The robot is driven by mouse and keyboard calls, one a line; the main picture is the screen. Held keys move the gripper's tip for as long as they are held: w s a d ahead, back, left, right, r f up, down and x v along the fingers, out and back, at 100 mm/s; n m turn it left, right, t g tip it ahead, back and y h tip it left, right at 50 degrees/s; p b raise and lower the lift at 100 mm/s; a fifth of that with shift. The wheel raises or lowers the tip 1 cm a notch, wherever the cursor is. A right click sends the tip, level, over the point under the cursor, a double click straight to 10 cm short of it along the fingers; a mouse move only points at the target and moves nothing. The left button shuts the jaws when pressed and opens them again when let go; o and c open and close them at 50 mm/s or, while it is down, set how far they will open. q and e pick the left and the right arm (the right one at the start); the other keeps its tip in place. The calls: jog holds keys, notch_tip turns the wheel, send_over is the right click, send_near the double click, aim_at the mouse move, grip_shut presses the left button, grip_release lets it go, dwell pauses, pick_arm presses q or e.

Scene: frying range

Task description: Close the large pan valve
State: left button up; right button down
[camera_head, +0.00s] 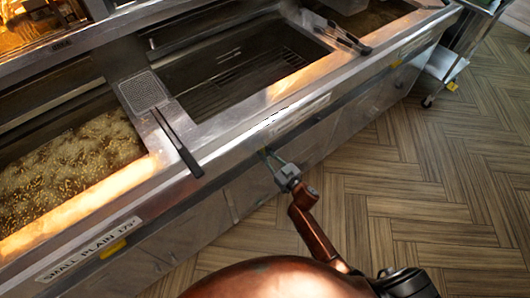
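My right gripper (270,158) is at the steel front panel of the frying range (180,232), below the middle pan (235,72). Its copper arm reaches up from the bottom right. The thin fingertips are at or very close to the panel, beside a small yellowish bit that may be part of a valve. The fingers are too small to tell whether they are open or shut on it. No valve handle is clearly visible; the wrist may hide part of it. My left gripper is not in view.
A pan of frying food (70,160) is at the left, above a "SMALL PLAIN" label (88,250). Black-handled tools (178,142) lie across the range's top edge. A wheeled steel trolley (465,45) stands at the top right. The wooden floor (430,180) at the right is clear.

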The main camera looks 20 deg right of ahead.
jog(key=n, duration=0.3)
jog(key=shift+a+n, duration=0.2)
jog(key=shift+n, duration=0.1)
pick_arm(q)
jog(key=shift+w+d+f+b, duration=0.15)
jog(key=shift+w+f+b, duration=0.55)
jog(key=shift+b, duration=0.3)
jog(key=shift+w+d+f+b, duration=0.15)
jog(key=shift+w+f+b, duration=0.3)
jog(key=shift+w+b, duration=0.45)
pick_arm(e)
jog(key=shift+s+a+f+n, duration=0.15)
jog(key=shift+f+n, duration=0.1)
jog(key=shift+n, duration=2.1)
jog(key=shift+a+f+n, duration=0.15)
jog(key=shift+f+n, duration=0.15)
jog(key=shift+n, duration=2)
jog(key=shift+s+a+f+n, duration=0.15)
jog(key=shift+f+n, duration=0.1)
jog(key=shift+n, duration=2.1)
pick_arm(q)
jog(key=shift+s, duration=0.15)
pick_arm(e)
jog(key=c, duration=1.8)
grip_release()
jog(key=shift+c, duration=0.2)
